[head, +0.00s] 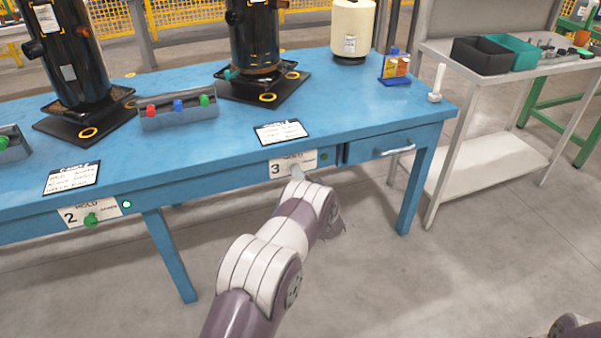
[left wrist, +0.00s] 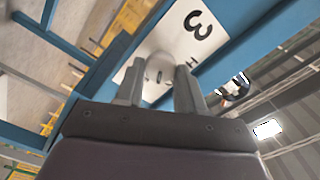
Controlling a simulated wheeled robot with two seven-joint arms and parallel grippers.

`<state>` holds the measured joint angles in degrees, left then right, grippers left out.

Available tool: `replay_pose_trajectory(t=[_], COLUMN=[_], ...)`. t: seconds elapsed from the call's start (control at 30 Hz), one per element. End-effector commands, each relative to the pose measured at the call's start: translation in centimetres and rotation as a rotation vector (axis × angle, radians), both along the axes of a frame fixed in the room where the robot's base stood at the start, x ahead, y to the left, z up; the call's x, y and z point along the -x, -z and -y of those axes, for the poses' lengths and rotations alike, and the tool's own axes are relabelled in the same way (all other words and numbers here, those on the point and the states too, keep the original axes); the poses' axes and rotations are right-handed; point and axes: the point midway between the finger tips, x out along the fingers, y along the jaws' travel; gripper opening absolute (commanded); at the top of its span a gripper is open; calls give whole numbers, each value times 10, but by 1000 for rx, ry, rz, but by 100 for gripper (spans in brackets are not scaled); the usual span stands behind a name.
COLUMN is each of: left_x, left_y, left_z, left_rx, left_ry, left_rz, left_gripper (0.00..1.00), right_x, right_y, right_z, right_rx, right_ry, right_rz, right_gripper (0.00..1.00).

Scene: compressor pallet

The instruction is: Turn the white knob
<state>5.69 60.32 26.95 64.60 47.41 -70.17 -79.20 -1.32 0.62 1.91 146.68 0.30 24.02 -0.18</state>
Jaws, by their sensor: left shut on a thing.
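The white knob (left wrist: 160,48) sits on the white label panel marked 3 (left wrist: 192,38), on the front of the blue workbench (head: 221,167). In the head view the panel (head: 277,168) shows, and the knob is mostly hidden behind my left arm. My left gripper (left wrist: 160,85) has one finger on each side of the knob and is shut on it. In the head view the fingers are hard to make out behind the wrist. My right gripper is not in view.
On the bench stand two black compressors (head: 255,40), a button box (head: 178,110), a cream tank (head: 352,30) and a card (head: 281,132). A green knob (head: 91,219) is on panel 2. A drawer handle (head: 397,149) sticks out right of panel 3. Floor in front is clear.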

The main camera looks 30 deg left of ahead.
Motion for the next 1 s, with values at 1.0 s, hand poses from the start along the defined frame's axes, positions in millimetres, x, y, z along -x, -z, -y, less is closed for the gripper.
replay_pose_trajectory(t=[1.0], left_x=[0], left_y=[5], left_z=[1], left_rx=[-359], left_ry=[1], left_rz=[-428], left_gripper=[8], right_x=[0], right_y=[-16], right_z=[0], right_rx=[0], right_ry=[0], right_rz=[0], right_gripper=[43])
